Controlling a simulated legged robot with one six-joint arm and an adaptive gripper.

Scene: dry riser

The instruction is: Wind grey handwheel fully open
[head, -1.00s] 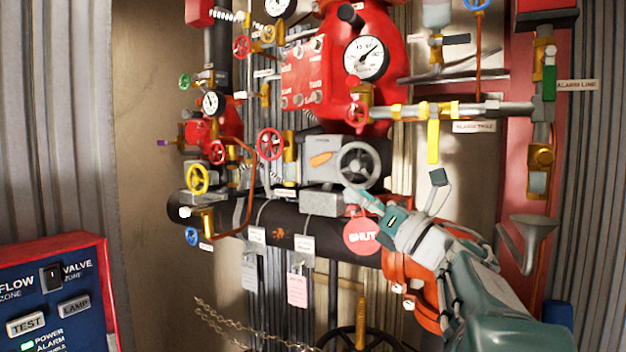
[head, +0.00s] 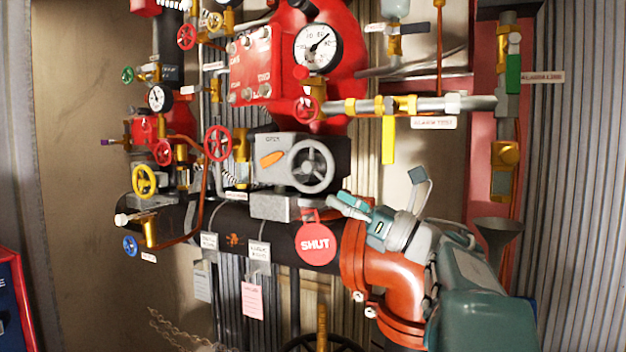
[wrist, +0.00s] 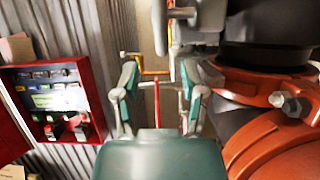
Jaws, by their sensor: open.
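The grey handwheel (head: 312,166) with spokes sits on the front of a grey gearbox (head: 272,160) in the middle of the head view. An orange pointer (head: 272,159) shows on the gearbox, beside the wheel. My gripper (head: 342,205) is below and to the right of the wheel, apart from it. In the wrist view my gripper (wrist: 158,92) is open, with nothing between its two fingers. A grey part shows at the top of the wrist view; I cannot tell if it is the handwheel.
A round red SHUT tag (head: 315,243) hangs below the gearbox, left of my arm. A black pipe (head: 215,228) and orange elbow (head: 385,275) run beneath. Small red and yellow wheels crowd the left. A red panel (wrist: 58,100) shows in the wrist view.

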